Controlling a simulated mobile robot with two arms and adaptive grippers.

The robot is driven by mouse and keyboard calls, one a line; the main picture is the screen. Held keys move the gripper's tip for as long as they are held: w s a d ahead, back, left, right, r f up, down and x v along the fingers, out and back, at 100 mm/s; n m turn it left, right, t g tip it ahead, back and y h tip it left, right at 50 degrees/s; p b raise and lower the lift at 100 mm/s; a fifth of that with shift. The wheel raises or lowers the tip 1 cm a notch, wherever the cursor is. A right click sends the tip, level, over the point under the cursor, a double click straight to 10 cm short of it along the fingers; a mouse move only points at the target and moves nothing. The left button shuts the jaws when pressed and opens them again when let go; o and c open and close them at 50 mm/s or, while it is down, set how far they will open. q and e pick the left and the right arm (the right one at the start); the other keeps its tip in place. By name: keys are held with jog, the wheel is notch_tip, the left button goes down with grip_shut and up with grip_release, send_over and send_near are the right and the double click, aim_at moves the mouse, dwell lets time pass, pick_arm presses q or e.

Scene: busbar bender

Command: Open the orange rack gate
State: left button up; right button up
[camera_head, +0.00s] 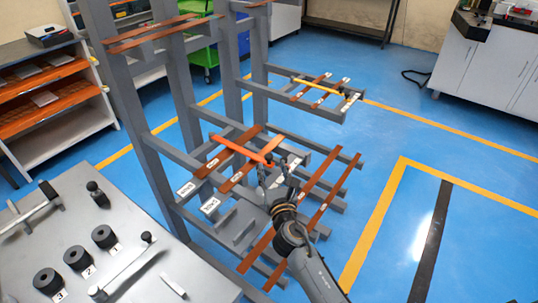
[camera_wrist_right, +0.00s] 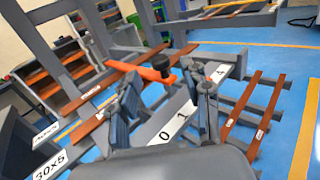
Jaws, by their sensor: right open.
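The orange rack gate (camera_head: 238,148) is a flat orange bar lying across the middle level of the grey rack (camera_head: 162,165), over the copper-coloured bars. Its right end, with a dark knob, is close to my right gripper (camera_head: 275,172). In the right wrist view the gate (camera_wrist_right: 152,75) runs beyond and between the fingers of my right gripper (camera_wrist_right: 167,98), with its knob near the top. The fingers are apart and nothing is gripped. I cannot tell whether a finger touches the gate. My left gripper is out of view.
A yellow bar (camera_head: 318,86) lies across the upper right rack level. Several copper-coloured bars (camera_head: 307,168) rest on the rack arms around my right gripper. A grey bench (camera_head: 130,246) with black knobs stands at front left. Blue floor (camera_head: 400,140) is clear on the right.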

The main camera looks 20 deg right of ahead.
aim_at(269, 158)
jog(key=w, duration=0.6)
jog(key=shift+w+d+b, duration=0.3)
jog(key=shift+d, duration=0.05)
grip_shut()
